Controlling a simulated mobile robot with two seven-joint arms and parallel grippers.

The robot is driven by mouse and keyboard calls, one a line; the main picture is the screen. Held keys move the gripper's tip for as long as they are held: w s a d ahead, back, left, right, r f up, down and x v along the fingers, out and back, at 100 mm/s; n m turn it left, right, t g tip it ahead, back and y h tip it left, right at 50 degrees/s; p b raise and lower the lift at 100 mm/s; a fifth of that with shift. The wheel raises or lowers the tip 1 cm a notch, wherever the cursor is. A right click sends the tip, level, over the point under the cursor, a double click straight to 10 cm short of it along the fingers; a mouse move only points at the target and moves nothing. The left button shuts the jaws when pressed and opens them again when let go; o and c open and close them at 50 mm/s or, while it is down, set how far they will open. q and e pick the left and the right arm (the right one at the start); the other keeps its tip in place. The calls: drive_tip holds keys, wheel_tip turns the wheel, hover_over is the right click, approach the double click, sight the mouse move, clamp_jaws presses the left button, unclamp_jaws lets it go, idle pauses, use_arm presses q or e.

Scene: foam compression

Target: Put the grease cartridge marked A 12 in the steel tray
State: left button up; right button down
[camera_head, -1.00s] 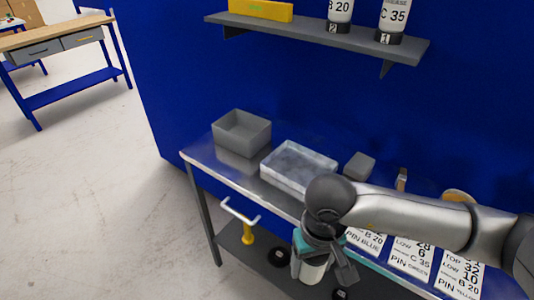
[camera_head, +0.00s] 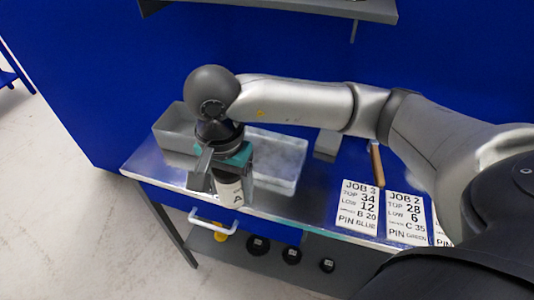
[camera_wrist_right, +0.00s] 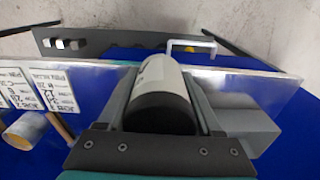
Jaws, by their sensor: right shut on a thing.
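My right gripper (camera_head: 214,172) is shut around a cartridge (camera_head: 231,192), white with a black end, and a letter A shows on its label. The number on the label cannot be read. The cartridge is held roughly upright over the front part of the bench, in front of the trays. In the right wrist view the cartridge (camera_wrist_right: 165,95) sits between the two fingers. The steel tray (camera_head: 282,150), shallow with a mottled grey floor, lies just right of and behind the gripper, partly hidden by it. My left gripper is not in view.
A plain grey bin (camera_head: 172,130) stands left of the steel tray, partly behind my arm. Job cards (camera_head: 358,205) lie on the bench to the right, near a wooden-handled tool (camera_head: 376,160). A lower shelf (camera_head: 310,268) holds several dark round items. A wall shelf (camera_head: 290,8) hangs above.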

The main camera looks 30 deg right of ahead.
drive_tip(key=w+d+f, duration=0.1)
drive_tip(key=w+d, duration=0.3)
drive_tip(key=d, duration=0.1)
drive_tip(key=w+d, duration=0.4)
drive_tip(key=d, duration=0.1)
drive_tip(key=w+d+f, duration=0.1)
drive_tip(key=w+d, duration=0.3)
drive_tip(key=d, duration=0.1)
drive_tip(key=shift+f, duration=0.35)
drive_tip(key=shift+w+d+f+b, duration=0.15)
drive_tip(key=shift+f+b, duration=0.15)
drive_tip(key=shift+f, duration=1.85)
drive_tip(key=shift+f, duration=0.1)
drive_tip(key=shift+c, duration=0.2)
unclamp_jaws()
wheel_tip(320, 180, up, 8)
drive_tip(key=shift+f+p, duration=0.15)
drive_tip(key=shift+p, duration=0.25)
